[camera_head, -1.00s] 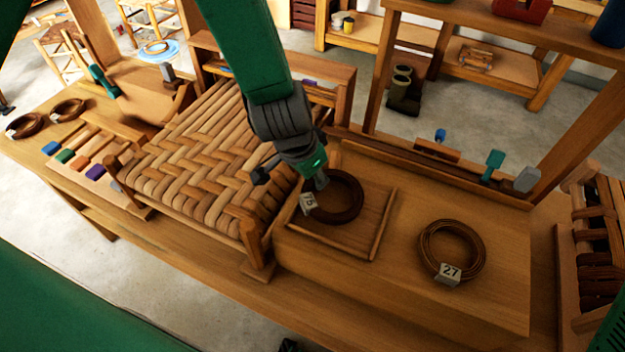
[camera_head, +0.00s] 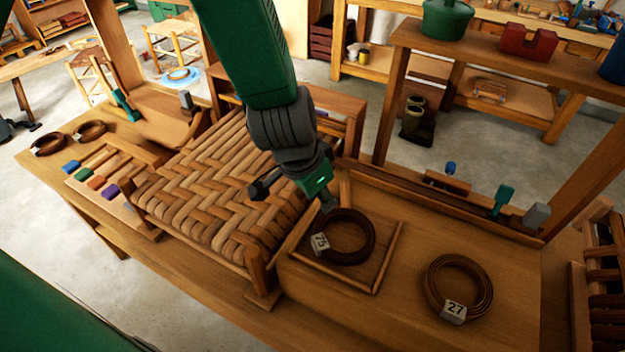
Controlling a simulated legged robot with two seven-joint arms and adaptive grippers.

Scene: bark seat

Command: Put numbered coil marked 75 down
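The brown coil marked 75 (camera_head: 368,238) lies on a square wooden tray with raised edges (camera_head: 384,266), its white tag facing me. My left gripper (camera_head: 328,204) points down at the coil's far left rim. Its tip is touching the rim or just above it; I cannot tell which. The gripper body hides how its fingers stand, so I cannot see whether it is open or holds the rim. My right gripper is not in view.
A coil marked 27 (camera_head: 480,286) lies to the right on the bench (camera_head: 410,318). A woven bark seat (camera_head: 215,190) stands left of the tray. A wooden rack (camera_head: 520,62) rises behind. Two more coils (camera_head: 90,131) lie at the far left.

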